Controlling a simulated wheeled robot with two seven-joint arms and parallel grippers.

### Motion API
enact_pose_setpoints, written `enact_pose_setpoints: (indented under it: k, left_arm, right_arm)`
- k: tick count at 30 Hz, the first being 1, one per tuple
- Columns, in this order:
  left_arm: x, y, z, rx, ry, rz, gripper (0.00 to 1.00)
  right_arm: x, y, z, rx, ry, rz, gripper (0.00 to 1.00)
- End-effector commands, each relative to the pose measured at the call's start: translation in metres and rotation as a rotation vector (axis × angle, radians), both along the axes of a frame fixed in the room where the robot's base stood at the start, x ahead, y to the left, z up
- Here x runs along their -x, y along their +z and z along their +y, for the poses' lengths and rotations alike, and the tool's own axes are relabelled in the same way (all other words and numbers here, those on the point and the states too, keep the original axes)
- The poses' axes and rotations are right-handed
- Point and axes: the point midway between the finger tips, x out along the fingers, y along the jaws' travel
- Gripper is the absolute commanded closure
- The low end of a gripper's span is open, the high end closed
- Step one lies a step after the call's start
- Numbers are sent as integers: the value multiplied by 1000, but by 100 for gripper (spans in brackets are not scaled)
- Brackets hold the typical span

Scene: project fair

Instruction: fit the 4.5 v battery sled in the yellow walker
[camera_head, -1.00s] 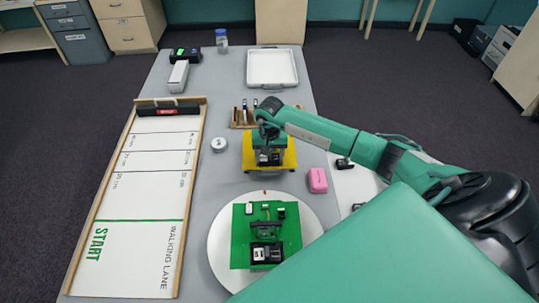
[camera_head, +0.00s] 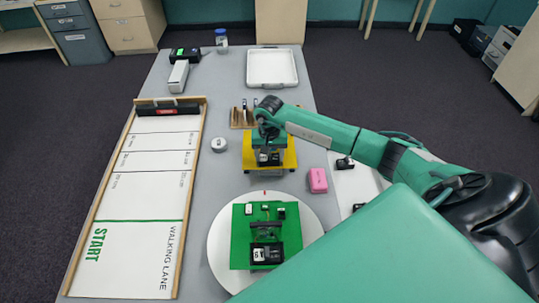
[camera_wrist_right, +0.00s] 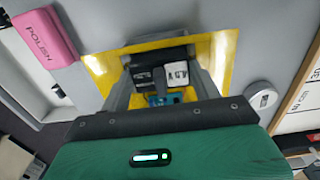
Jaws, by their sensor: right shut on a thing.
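The yellow walker (camera_head: 289,158) stands on the grey table, just behind the round white turntable. My right gripper (camera_head: 268,151) is over its middle, pointing down. In the right wrist view, my right gripper (camera_wrist_right: 162,92) is shut on a dark battery sled (camera_wrist_right: 144,75) with a white label (camera_wrist_right: 177,69); the lettering is hard to read. The sled is at the middle of the yellow plate (camera_wrist_right: 221,60). The fingers hide its lower edges, so I cannot tell whether it is seated. My left gripper is out of view.
A green walker (camera_head: 240,240) with a labelled battery stands on the turntable (camera_head: 220,268). A pink block (camera_head: 318,180) and a round white disc (camera_head: 219,145) flank the yellow walker. A wooden rack (camera_head: 237,120) stands behind it. The walking lane (camera_head: 140,230) lies left.

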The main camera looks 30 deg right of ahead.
Motion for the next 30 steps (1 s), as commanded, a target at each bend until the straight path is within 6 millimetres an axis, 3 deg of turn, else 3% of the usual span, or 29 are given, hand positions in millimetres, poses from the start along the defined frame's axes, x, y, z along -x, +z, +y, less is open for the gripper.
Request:
enact_pose_setpoints:
  k: [30]
  left_arm:
    - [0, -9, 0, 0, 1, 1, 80]
  right_arm:
    - [-2, 1, -1, 1, 0, -2, 57]
